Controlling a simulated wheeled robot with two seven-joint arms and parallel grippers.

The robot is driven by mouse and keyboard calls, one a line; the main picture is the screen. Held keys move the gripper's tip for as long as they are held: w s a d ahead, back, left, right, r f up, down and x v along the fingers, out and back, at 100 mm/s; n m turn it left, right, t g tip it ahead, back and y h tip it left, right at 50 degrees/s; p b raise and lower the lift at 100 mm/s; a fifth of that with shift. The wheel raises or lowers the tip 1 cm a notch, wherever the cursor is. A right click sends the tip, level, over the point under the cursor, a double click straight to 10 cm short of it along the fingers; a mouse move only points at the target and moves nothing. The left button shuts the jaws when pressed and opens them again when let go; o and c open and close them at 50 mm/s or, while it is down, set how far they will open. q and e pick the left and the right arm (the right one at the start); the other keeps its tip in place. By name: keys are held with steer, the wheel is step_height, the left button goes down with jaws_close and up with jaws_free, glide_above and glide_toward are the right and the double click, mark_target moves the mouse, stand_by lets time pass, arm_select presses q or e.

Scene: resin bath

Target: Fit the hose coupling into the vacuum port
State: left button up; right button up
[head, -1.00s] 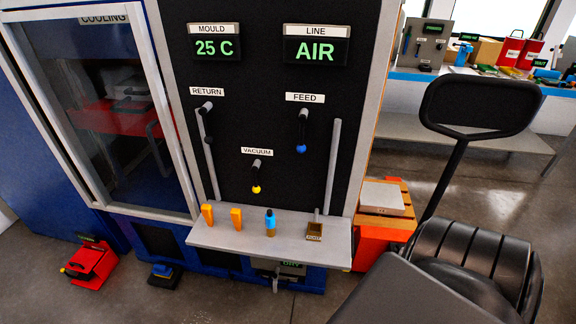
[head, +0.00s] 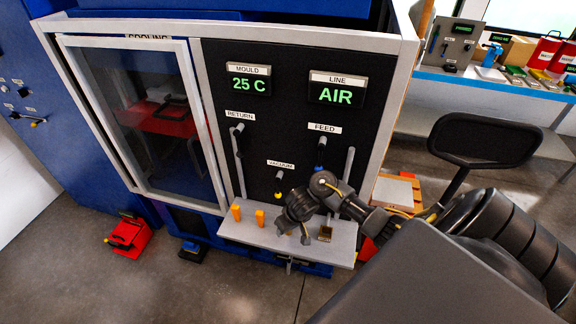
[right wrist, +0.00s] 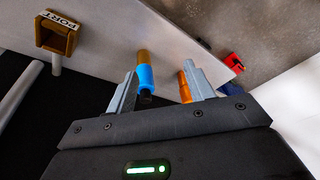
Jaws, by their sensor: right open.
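The blue hose coupling with a brass-coloured end (right wrist: 145,75) is between the open fingers of my right gripper (right wrist: 161,75) in the right wrist view, close to the left finger. Whether that finger touches it I cannot tell. In the head view my right gripper (head: 292,230) reaches down over the shelf and hides the coupling. The vacuum fitting with a yellow tip (head: 278,195) is on the black panel under the VACUUM label (head: 281,164), just above the gripper. A small brown box (right wrist: 55,38) labelled PORT stands on the shelf. My left gripper is out of view.
Two orange pieces (head: 248,215) stand on the grey shelf (head: 240,231) left of my gripper; one (right wrist: 185,88) shows by the right finger. The return (head: 238,130) and feed (head: 320,142) fittings are above. A red box (head: 128,237) is on the floor.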

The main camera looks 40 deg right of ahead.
steer(key=w+d+r, duration=0.1)
steer(key=d+r, duration=0.2)
steer(key=r, duration=0.2)
steer(key=shift+m+h, duration=0.3)
steer(key=shift+h, duration=0.1)
steer(key=shift+w+b+x, duration=0.2)
steer(key=shift+b+x, duration=1.55)
steer(key=shift+x, duration=1.05)
steer(key=shift+w+b+x, duration=0.2)
steer(key=shift+b+x, duration=1.55)
steer(key=shift+x, duration=1.05)
steer(key=shift+d+r, duration=0.1)
steer(key=shift+r, duration=0.1)
steer(key=shift+c, duration=0.2)
steer(key=c, duration=1.1)
